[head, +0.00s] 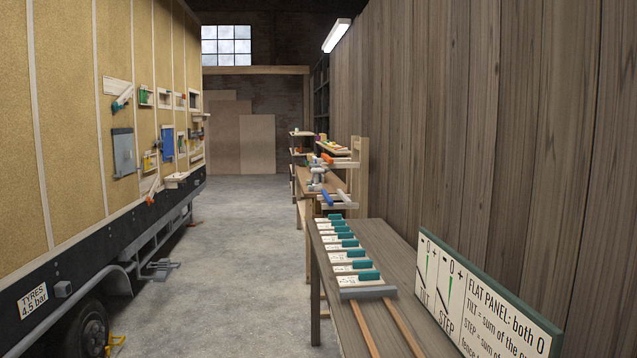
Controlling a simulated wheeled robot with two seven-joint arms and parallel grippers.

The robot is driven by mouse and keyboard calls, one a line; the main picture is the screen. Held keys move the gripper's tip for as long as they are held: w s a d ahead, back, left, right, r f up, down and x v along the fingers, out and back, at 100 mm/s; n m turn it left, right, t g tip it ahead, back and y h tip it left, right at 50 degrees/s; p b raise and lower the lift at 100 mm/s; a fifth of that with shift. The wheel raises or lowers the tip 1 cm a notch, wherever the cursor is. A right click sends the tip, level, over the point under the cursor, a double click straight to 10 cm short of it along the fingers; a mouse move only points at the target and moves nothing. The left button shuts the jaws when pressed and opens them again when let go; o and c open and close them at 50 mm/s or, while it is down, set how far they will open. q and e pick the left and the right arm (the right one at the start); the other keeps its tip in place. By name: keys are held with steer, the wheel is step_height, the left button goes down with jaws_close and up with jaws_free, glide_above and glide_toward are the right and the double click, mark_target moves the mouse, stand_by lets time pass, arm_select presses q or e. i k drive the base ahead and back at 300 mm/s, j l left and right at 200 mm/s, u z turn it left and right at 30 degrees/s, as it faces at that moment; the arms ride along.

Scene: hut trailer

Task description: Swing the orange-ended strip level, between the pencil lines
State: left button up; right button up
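On the tan wall of the trailer at left, a short pale strip (154,187) hangs steeply tilted, with an orange lower end (150,199). It sits low on the wall, near the dark bottom rail. Higher up, another tilted pale piece (125,96) has a small orange-red spot and a teal part at its lower end. I cannot tell for sure which is the task's strip. Pencil lines are too small to make out. Neither of my grippers is in view.
A concrete aisle (250,215) runs clear between the trailer and the bench (400,290) at right. The bench holds a row of teal-ended blocks and a sign (485,305). Shelves and a second bench (320,181) stand farther back. A wheel (83,330) is at lower left.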

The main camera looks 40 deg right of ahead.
mark_target(149, 198)
steer(key=i+j, duration=0.4)
steer(key=i+z, duration=0.3)
steer(key=i, duration=0.25)
steer(key=i+j+z, duration=0.15)
steer(key=i+z, duration=0.15)
steer(key=i, duration=0.25)
steer(key=i+j+z, duration=0.3)
steer(key=i, duration=1.25)
steer(key=i+l+z, duration=0.1)
steer(key=i, duration=1.95)
steer(key=i+z, duration=0.15)
steer(key=i, duration=0.9)
steer(key=i+j, duration=0.2)
steer(key=i, duration=0.8)
steer(key=i+z, duration=0.45)
steer(key=i, duration=0.15)
steer(key=i+j+z, duration=0.25)
steer(key=i+z, duration=0.15)
steer(key=i, duration=0.2)
steer(key=u, duration=2.55)
